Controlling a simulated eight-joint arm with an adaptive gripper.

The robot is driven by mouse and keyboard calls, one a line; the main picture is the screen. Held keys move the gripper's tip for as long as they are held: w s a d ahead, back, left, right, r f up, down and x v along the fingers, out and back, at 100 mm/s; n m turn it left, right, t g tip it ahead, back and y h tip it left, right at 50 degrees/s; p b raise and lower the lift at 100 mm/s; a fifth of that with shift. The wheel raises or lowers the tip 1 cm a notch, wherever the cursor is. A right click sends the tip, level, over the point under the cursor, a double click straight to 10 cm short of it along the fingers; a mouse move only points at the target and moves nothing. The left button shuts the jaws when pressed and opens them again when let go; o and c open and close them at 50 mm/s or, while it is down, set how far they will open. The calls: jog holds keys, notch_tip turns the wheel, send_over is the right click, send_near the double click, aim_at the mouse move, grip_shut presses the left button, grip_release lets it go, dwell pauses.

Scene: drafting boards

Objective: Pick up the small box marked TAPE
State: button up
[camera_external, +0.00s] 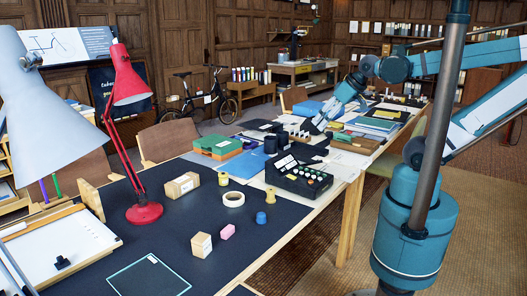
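Two small cardboard boxes with pale labels are on the dark drafting mat (150,232). One longer box (182,186) lies near the middle of the mat, and a smaller, squarer box (201,245) stands closer to the camera. The lettering is too small to read, so I cannot tell which is marked TAPE. My gripper (318,124) is at the end of my blue arm, over the far part of the tables, well beyond and to the right of both boxes. Its fingers are too small and mixed with the clutter to tell whether they are open.
A red lamp (143,212) stands left. A black button console (298,177) and green case (217,146) are behind.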

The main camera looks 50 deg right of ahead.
jog(key=shift+o, duration=0.8)
jog(key=shift+a, duration=0.1)
jog(key=w+a+r+n+g+y+p, duration=0.1)
jog(key=w+a+r+n+g+y, duration=0.1)
jog(key=w+a+n, duration=0.65)
jog(key=n+g+p, duration=0.4)
jog(key=n+g, duration=0.2)
jog(key=n, duration=0.6)
send_over(203, 235)
jog(key=f, duration=2.1)
jog(key=shift+w+d, duration=0.15)
jog(key=shift+d, duration=0.1)
jog(key=shift+s+a+f, duration=0.2)
jog(key=shift+a+f, duration=0.05)
jog(key=shift+a, duration=0.05)
